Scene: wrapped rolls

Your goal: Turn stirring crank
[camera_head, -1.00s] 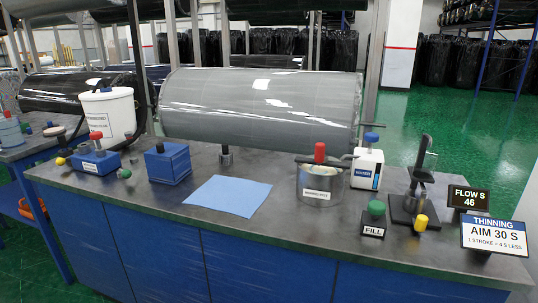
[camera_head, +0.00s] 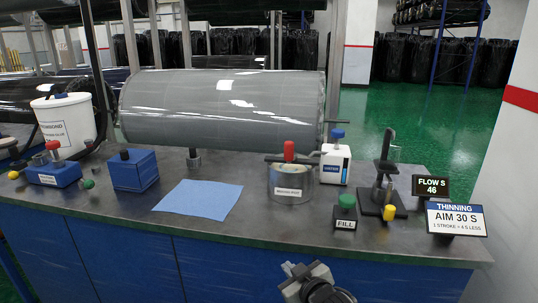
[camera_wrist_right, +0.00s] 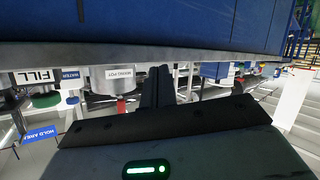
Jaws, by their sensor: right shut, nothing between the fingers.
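The stirring crank shows as a red upright knob (camera_head: 289,150) and a dark bar across the top of the steel mixing pot (camera_head: 291,188), right of centre on the bench. My right gripper (camera_head: 300,268) is low in the head view, in front of the bench edge and apart from the pot. In the right wrist view, which is upside down, its dark fingers (camera_wrist_right: 158,80) are together with nothing between them. The mixing pot (camera_wrist_right: 112,82) and red knob (camera_wrist_right: 121,106) show left of the fingers there. My left gripper is out of view.
A white water bottle (camera_head: 334,165) stands beside the pot, with a green FILL button (camera_head: 346,202) in front. A black stand (camera_head: 383,190) is to the right. Signs read FLOW S 46 (camera_head: 431,186) and AIM 30 S (camera_head: 456,218). A blue cloth (camera_head: 200,200) lies left.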

